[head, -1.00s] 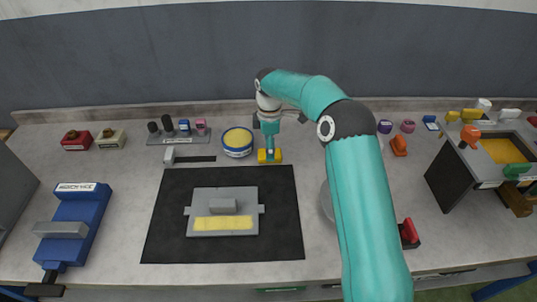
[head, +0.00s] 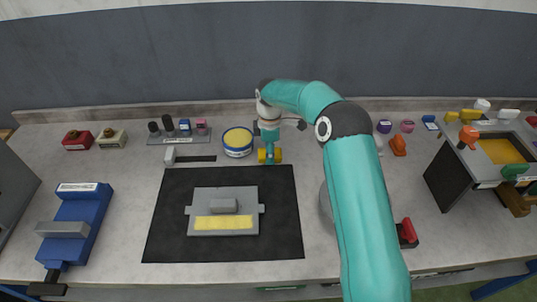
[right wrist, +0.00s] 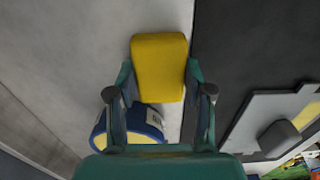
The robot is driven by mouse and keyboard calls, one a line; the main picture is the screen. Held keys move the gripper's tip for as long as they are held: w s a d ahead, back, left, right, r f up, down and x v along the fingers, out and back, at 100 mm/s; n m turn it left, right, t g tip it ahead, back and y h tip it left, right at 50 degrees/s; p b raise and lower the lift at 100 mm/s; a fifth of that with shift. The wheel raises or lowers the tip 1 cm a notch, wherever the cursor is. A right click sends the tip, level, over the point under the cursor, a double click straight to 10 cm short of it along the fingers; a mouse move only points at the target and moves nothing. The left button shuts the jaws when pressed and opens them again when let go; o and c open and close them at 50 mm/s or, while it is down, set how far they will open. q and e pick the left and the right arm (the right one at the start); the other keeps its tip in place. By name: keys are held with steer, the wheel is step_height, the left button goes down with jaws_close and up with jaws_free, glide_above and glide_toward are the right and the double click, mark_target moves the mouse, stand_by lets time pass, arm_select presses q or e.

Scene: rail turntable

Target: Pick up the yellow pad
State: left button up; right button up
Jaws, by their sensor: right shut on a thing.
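The yellow pad (head: 277,155) is at the back of the bench, just right of the round blue tin (head: 238,142). My right gripper (head: 269,156) reaches down over it, with its fingers on the pad. In the right wrist view the yellow pad (right wrist: 160,68) sits between the two teal fingertips of my right gripper (right wrist: 160,80), which are shut on its sides. I cannot tell whether the pad is clear of the bench. My left gripper does not show.
A black mat (head: 280,236) with a grey fixture (head: 222,195) lies in front of the pad. The blue tin (right wrist: 148,122) is close beside my right gripper. A blue vice (head: 75,225) stands at left. A dark box (head: 455,178) with coloured clamps stands at right.

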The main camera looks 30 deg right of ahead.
steer(key=shift+r, duration=0.15)
steer(key=shift+r, duration=0.6)
step_height(320, 180, up, 19)
steer(key=p, duration=0.1)
steer(key=shift+f+p, duration=0.2)
steer(key=shift+p, duration=0.2)
